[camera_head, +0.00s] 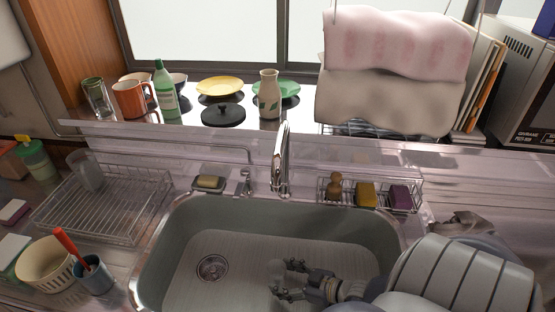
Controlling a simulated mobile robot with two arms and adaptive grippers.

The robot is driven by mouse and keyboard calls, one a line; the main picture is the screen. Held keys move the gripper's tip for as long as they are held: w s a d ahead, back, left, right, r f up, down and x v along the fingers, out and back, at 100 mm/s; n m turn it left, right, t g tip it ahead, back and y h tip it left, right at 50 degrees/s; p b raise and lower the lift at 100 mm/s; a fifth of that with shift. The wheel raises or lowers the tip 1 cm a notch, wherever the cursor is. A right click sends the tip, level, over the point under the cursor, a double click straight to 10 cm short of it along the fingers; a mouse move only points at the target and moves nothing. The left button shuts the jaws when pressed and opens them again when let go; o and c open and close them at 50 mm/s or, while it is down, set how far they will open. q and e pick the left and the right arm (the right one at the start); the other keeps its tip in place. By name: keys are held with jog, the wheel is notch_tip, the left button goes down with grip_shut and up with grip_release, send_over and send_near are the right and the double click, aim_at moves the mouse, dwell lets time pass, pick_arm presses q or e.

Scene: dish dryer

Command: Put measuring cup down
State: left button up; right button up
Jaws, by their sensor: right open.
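My right gripper (287,281) is open, low over the sink (200,262), right of the drain. Its arm comes in from the lower right. A small pale, see-through shape (277,268) shows at its fingertips; I cannot tell if it is a cup or part of the gripper. A clear cup (86,170), which may be the measuring cup, stands tilted at the back left of the wire dish rack (108,208), well apart from my right gripper. My left gripper is not in view.
A faucet (281,165) rises behind the sink. A wire caddy (335,203) with sponges sits on the back right rim. A bowl (45,264) and a blue cup (94,276) stand at left. Mugs, bottles and plates line the sill. Most of the sink floor is clear.

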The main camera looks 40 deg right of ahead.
jog(key=p+v, duration=0.1)
jog(key=v, duration=0.3)
jog(key=shift+p, duration=0.3)
jog(key=shift+s+d, duration=0.1)
jog(key=shift+s, duration=0.15)
jog(key=shift+r, duration=0.15)
